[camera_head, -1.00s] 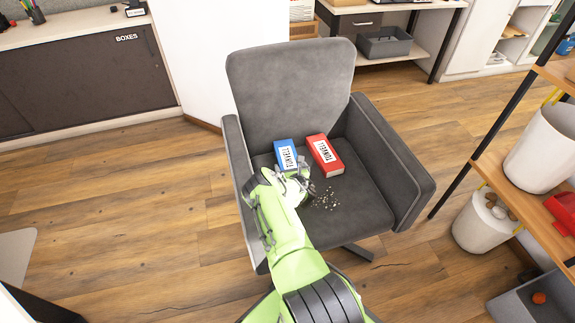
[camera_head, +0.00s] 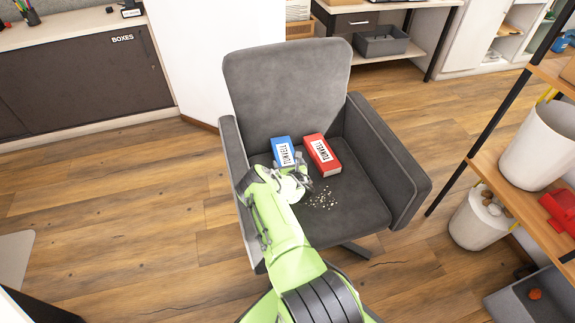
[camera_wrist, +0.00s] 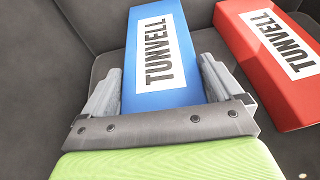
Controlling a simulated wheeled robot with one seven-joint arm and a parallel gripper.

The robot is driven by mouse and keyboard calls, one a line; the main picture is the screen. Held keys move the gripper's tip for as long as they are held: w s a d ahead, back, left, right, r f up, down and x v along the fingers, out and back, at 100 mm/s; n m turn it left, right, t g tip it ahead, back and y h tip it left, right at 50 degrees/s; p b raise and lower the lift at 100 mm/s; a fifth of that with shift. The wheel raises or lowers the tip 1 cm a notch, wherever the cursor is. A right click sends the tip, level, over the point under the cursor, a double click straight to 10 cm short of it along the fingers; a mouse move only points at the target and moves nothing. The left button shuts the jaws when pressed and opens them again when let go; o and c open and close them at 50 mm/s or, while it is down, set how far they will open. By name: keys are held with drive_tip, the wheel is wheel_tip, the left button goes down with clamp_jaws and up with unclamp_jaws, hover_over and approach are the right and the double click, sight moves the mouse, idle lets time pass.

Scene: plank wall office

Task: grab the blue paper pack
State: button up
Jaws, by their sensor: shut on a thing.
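The blue paper pack (camera_head: 282,150) lies on the seat of the grey office chair, its white label reading TUNVELL. In the wrist view the blue pack (camera_wrist: 160,52) runs up from between the two grey fingers. My gripper (camera_wrist: 162,88) is shut on the near end of the pack, one finger along each side. In the head view my gripper (camera_head: 291,172) reaches over the seat from the front and hides the pack's near end. I cannot tell whether the pack is lifted off the seat.
A red TUNVELL pack (camera_head: 322,155) lies close on the right of the blue one. Pale crumbs (camera_head: 322,198) are scattered on the seat. The chair's armrests (camera_head: 390,150) and backrest (camera_head: 287,90) enclose the seat. A shelf with white containers (camera_head: 538,146) stands at the right.

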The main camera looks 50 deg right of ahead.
wheel_tip(320, 180, up, 16)
drive_tip(key=p, duration=0.7)
drive_tip(key=shift+r, duration=0.15)
